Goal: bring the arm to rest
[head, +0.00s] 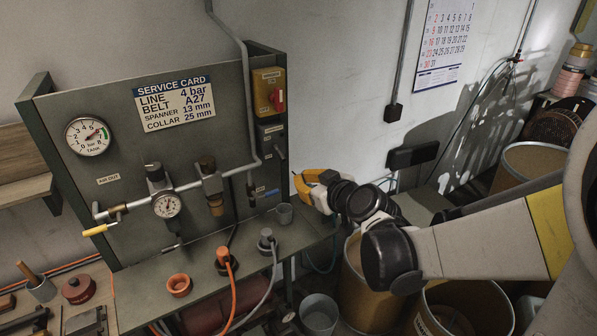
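My arm reaches in from the right, with a white and yellow link and dark joints. It ends in my gripper (302,186), a small yellow, white and black shape just right of the grey service panel (135,215) and above the right end of the bench. The gripper is seen small and partly behind its own wrist. I cannot make out its fingers clearly, nor whether anything is between them. It appears apart from the panel.
The panel carries gauges, a yellow-handled valve (97,230) and a yellow switch box (269,92). An orange hose (231,290) and a grey hose (273,275) run off the bench. A grey bucket (319,314) and several brown drums (366,295) stand below and beside the arm.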

